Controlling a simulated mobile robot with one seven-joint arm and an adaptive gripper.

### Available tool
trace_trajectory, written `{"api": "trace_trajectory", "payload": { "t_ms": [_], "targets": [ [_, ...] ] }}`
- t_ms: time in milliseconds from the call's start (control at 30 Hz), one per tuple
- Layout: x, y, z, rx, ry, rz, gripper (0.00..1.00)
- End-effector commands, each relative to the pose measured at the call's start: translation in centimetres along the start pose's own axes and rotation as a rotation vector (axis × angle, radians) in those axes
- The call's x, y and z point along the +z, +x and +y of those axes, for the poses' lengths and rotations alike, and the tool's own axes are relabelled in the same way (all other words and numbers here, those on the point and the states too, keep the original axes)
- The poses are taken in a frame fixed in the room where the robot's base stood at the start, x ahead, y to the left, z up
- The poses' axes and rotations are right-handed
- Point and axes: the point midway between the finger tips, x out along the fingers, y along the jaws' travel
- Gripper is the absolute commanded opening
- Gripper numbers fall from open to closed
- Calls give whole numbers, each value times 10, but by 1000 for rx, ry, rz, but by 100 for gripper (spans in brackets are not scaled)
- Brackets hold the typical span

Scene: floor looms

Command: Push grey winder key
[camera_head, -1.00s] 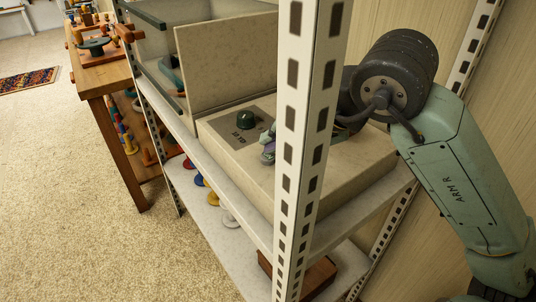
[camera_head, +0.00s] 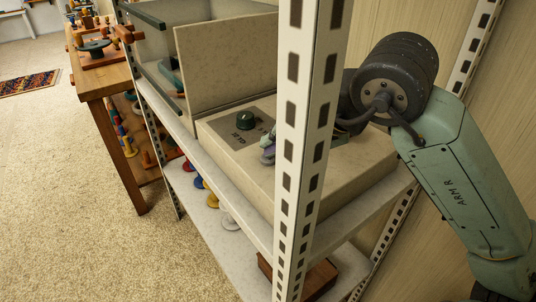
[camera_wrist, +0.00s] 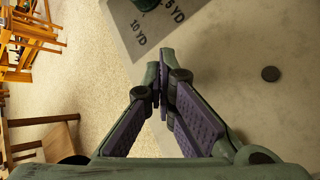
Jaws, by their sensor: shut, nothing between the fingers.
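A small dark grey disc, which looks like the winder key (camera_wrist: 270,73), sits on the pale top of the machine (camera_wrist: 235,50) in the wrist view. It lies to the right of my fingertips and apart from them. I cannot make it out in the head view, where the shelf post and my arm cover part of the top. My gripper (camera_wrist: 158,76) is shut and empty over the machine's front edge. Its tips also show in the head view (camera_head: 268,152), just left of the post and near the dial plate.
A dark green knob (camera_head: 245,119) stands on the grey dial plate (camera_head: 240,138) marked in yards. A tall pale panel (camera_head: 225,60) rises behind it. The perforated post (camera_head: 307,130) stands between the camera and my forearm. Colored pegs and a brown box (camera_head: 318,278) are below.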

Motion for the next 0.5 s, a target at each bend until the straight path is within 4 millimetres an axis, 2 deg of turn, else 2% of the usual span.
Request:
{"api": "trace_trajectory", "payload": {
  "t_ms": [500],
  "targets": [
    [8,-11,8,0,0,1,0]
  ]
}}
